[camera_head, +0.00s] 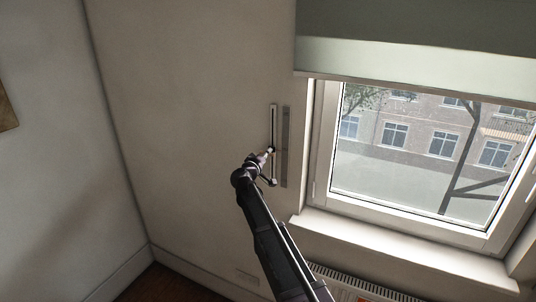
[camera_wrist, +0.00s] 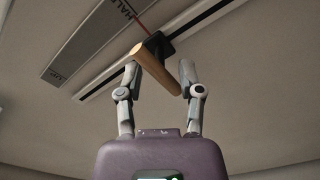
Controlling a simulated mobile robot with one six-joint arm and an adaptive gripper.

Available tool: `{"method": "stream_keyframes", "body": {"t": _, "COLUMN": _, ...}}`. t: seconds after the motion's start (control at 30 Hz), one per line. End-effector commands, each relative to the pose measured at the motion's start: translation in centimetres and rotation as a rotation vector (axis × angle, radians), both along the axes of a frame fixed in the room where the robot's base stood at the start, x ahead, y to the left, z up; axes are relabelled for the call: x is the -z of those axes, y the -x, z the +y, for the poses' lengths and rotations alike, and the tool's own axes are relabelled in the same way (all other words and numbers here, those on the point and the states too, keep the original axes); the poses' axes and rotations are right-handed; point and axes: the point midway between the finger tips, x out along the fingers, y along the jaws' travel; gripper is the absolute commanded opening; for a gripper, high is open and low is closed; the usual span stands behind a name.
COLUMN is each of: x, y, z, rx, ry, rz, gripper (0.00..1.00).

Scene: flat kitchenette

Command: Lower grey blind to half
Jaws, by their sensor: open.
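The grey blind (camera_head: 415,55) hangs over the top part of the window, with its lower edge above most of the glass. Left of the window, a slim rail (camera_head: 274,118) is fixed upright on the wall beside a grey marked strip (camera_head: 285,160). In the wrist view, a wooden handle (camera_wrist: 156,66) sticks out from a black slider (camera_wrist: 157,45) on the rail. A red pointer (camera_wrist: 138,20) reaches from the slider towards the word HALF on the strip (camera_wrist: 93,42). My gripper (camera_wrist: 159,70) is open, its fingers on either side of the handle; contact is unclear.
The window sill (camera_head: 400,250) juts out right of my arm, with a radiator (camera_head: 365,285) below it. The wall (camera_head: 185,120) left of the rail is bare. A framed edge (camera_head: 7,105) shows at far left.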

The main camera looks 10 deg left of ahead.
Motion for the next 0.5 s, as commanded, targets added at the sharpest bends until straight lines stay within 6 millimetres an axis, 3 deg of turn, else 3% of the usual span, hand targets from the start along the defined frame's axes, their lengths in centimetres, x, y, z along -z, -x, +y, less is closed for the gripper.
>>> {"method": "stream_keyframes", "body": {"t": 0.5, "x": 0.0, "y": 7.6, "z": 2.6, "rx": -0.001, "ry": -0.001, "rz": 0.000, "gripper": 0.48}}
